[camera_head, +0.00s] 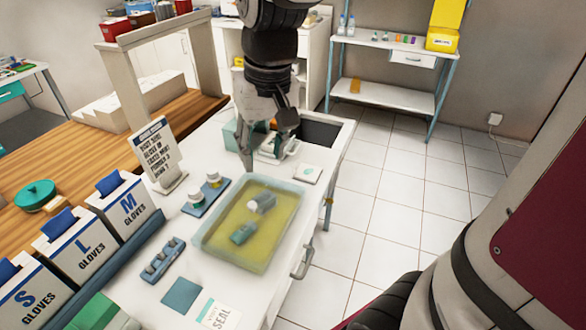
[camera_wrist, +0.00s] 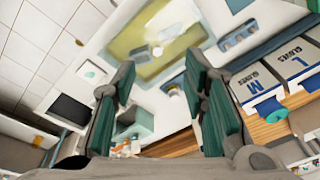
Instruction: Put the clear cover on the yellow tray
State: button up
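The yellow tray (camera_head: 207,246) is a shallow, pale-rimmed tray with a yellow inside, standing on the white table. Small grey-teal pieces and a white round piece (camera_head: 252,206) show within its outline. It also shows at the top of the wrist view (camera_wrist: 120,50). I cannot clearly make out the clear cover as a separate thing in either view. My gripper (camera_head: 263,160) points down above the table, behind the tray. In the wrist view its two teal-padded fingers (camera_wrist: 160,72) are wide apart with nothing between them.
A teal box (camera_head: 231,137) and a dark recessed bin (camera_head: 321,131) are near my gripper. Two small jars stand on a blue holder (camera_head: 203,199) left of the tray. A sign (camera_head: 156,150), glove boxes (camera_head: 128,205) and a seal card (camera_head: 218,315) are also on the table.

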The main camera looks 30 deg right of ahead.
jog(key=s+r+n+t, duration=0.1)
jog(key=s+r+t, duration=0.1)
jog(key=s, duration=1.2)
jog(key=shift+s+d+r+h, duration=0.15)
jog(key=shift+s+r+h, duration=0.2)
jog(key=shift+r, duration=0.15)
jog(key=shift+c, duration=0.8)
